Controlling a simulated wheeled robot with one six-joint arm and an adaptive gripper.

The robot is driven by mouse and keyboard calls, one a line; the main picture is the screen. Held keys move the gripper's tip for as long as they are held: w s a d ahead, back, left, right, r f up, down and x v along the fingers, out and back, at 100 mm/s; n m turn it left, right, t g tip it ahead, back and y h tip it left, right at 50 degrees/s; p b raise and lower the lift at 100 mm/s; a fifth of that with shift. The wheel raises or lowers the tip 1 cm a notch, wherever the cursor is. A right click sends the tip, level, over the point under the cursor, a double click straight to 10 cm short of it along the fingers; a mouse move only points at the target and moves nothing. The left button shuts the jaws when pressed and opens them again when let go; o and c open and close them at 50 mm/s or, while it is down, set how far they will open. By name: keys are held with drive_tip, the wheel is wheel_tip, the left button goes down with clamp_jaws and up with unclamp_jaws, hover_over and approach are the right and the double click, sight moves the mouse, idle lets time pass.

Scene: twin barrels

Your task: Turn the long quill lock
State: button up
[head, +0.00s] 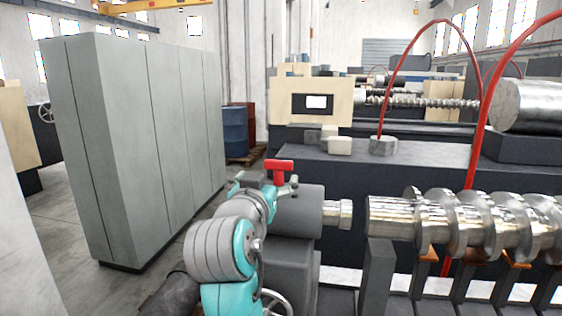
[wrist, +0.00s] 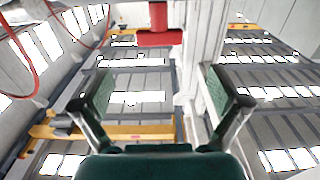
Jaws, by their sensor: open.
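The quill lock is a red T-shaped handle (head: 279,168) standing upright on the dark grey tailstock (head: 300,212). In the wrist view the red handle (wrist: 158,38) shows at the top centre, its crossbar level across the picture. My gripper (head: 264,184) is in front of the tailstock's upper left, near the handle and slightly below its crossbar in the picture. Its two fingers are spread wide, with nothing between them in the wrist view (wrist: 160,92). The handle lies above the gap between the fingertips there, apart from both. The handle's lower stem is partly hidden in the head view.
The quill (head: 338,214) points right toward a large shiny screw (head: 460,222). A handwheel (head: 276,304) sits low beside my arm. A grey cabinet (head: 140,140) stands at left, with open floor before it. Blue barrels (head: 235,131) stand behind.

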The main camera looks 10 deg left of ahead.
sight(278, 165)
drive_tip(key=w, duration=1)
drive_tip(key=shift+w+d, duration=0.2)
drive_tip(key=shift+w, duration=0.05)
drive_tip(key=c, duration=1.2)
